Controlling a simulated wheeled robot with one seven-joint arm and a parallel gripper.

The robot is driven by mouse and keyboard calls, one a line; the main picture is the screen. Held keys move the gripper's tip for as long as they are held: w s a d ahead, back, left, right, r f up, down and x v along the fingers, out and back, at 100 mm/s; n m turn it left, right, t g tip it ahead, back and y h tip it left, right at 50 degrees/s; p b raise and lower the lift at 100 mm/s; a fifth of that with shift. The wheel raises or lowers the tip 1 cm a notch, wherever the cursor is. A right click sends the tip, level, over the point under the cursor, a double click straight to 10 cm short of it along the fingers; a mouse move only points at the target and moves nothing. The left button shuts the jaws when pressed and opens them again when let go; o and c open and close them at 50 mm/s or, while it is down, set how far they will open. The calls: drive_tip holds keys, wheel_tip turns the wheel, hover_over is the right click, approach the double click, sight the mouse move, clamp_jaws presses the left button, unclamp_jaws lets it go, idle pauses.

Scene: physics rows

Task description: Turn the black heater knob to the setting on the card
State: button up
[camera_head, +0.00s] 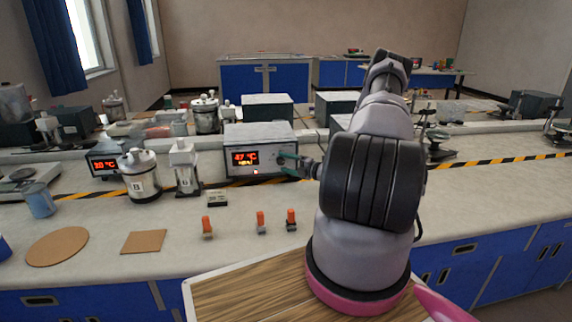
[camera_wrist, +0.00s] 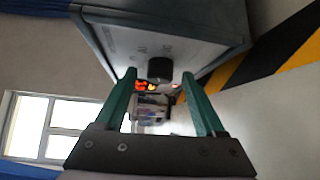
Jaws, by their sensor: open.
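The heater is a grey box (camera_head: 261,138) with a pale front and a lit red display (camera_head: 245,158) reading about 27 °C; a second line below it is too small to read surely. Its black knob (camera_wrist: 160,69) shows in the wrist view on the pale front face. My gripper (camera_head: 289,163) is open, its green fingers reaching toward the right part of that face. In the wrist view my gripper (camera_wrist: 159,75) has one fingertip on each side of the knob, with gaps visible. The knob's pointer cannot be made out. A small card (camera_head: 217,198) stands before the heater; its writing is unreadable.
A white bottle (camera_head: 186,167) and a jar marked B (camera_head: 141,175) stand left of the heater. Several orange-topped pieces, one here (camera_head: 207,228), stand in front. A second red display (camera_head: 104,164) is farther left. The front right counter is largely clear.

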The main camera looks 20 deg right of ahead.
clamp_jaws()
drive_tip(key=shift+f+m+t, duration=0.25)
drive_tip(key=shift+m+t, duration=0.25)
drive_tip(key=shift+m, duration=0.1)
drive_tip(key=shift+m+t+y, duration=0.4)
drive_tip(key=shift+m+t, duration=0.2)
unclamp_jaws()
drive_tip(key=v, duration=1.1)
